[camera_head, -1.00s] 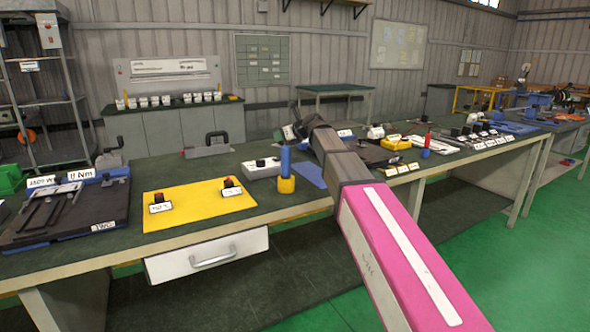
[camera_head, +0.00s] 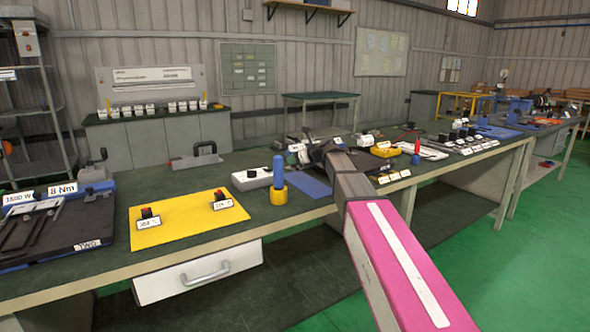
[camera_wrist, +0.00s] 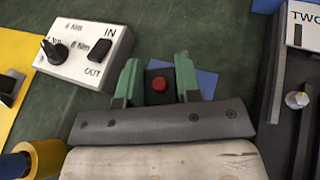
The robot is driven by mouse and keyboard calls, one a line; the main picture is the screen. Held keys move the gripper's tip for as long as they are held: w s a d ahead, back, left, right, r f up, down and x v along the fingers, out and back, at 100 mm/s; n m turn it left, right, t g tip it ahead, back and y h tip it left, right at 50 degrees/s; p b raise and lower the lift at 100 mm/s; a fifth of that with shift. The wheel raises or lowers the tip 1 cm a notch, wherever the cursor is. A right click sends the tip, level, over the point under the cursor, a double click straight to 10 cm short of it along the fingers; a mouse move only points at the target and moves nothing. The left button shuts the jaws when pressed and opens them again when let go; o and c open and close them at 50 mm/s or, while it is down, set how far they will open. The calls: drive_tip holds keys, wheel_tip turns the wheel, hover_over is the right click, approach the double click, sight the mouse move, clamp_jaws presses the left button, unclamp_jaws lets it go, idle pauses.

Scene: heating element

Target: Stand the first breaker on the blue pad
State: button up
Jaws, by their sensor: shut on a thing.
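My gripper (camera_wrist: 157,72) has green fingers, shut on a dark block with a round red top, the breaker (camera_wrist: 159,84). It looks upright in the wrist view. The blue pad (camera_wrist: 207,82) shows beside and behind the fingers there, partly hidden by them. I cannot tell whether the breaker touches the pad. In the head view the blue pad (camera_head: 308,186) lies on the green bench, and my gripper (camera_head: 302,154) is over its far side, with the held breaker not clearly visible. Two similar red-topped blocks (camera_head: 147,214) (camera_head: 220,196) stand on a yellow mat (camera_head: 185,222), with labels.
A white box marked IN and OUT (camera_wrist: 85,50) lies left of my gripper. A yellow cup with a blue-handled thing (camera_head: 278,192) stands left of the pad. A dark fixture (camera_wrist: 295,110) is close on the right in the wrist view. Bare bench shows behind the mat.

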sight(295, 168)
drive_tip(key=shift+d+f, duration=0.1)
drive_tip(key=shift+f, duration=1.95)
drive_tip(key=shift+f, duration=0.1)
drive_tip(key=o, duration=1)
drive_tip(key=v, duration=1.2)
